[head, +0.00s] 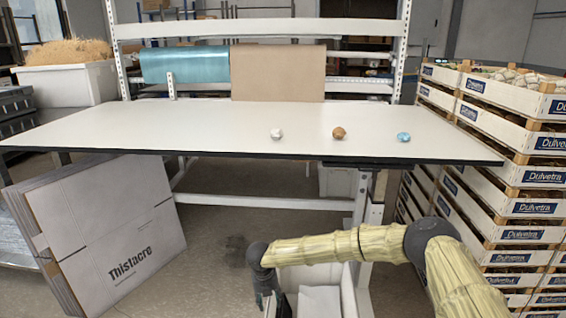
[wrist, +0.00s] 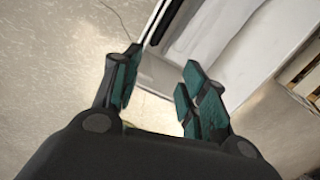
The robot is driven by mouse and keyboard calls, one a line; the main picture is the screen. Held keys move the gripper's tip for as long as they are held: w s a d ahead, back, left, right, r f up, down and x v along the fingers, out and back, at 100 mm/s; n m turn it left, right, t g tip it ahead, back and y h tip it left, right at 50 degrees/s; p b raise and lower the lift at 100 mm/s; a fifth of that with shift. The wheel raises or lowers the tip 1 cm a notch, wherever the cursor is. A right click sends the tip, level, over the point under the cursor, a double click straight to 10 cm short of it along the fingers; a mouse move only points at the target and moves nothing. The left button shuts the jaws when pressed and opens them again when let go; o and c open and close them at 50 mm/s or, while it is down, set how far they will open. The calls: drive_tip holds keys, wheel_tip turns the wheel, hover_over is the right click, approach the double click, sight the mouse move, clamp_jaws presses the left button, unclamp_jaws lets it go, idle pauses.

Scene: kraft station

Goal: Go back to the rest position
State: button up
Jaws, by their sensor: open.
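My gripper (head: 270,297) hangs low in front of the table, at the bottom of the head view, pointing down. In the wrist view my gripper (wrist: 158,88) is open, its two green-padded fingers apart with nothing between them. Below it are the floor and a white bin. My arm reaches in from the lower right, bent at the elbow.
The white table (head: 200,122) bears a white lump (head: 276,134), a brown lump (head: 339,133) and a blue lump (head: 403,137). A white bin (head: 318,300) stands under my arm. Stacked crates (head: 520,180) stand right, flat cardboard boxes (head: 110,235) left.

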drive_tip(key=s+d+f+n+t+b, duration=0.3)
drive_tip(key=s+d+f+n, duration=0.1)
drive_tip(key=s+f+n, duration=0.85)
drive_tip(key=s+d+f+n+g+b, duration=0.1)
drive_tip(key=s+d+f+n+b, duration=0.1)
drive_tip(key=s+d+n, duration=0.5)
drive_tip(key=s+d+f+n+y+b, duration=0.15)
drive_tip(key=s+d+n, duration=0.25)
drive_tip(key=s, duration=0.6)
drive_tip(key=s+d+f+n+g+h+b, duration=0.1)
drive_tip(key=s+d+f+n, duration=0.3)
drive_tip(key=s, duration=0.5)
drive_tip(key=s+d+r+n+g, duration=0.2)
drive_tip(key=s+d+r+n, duration=0.35)
drive_tip(key=s+d, duration=0.5)
wheel_tip(320, 180, up, 22)
drive_tip(key=s+a+p, duration=0.1)
drive_tip(key=p, duration=2.1)
drive_tip(key=shift+a, duration=0.4)
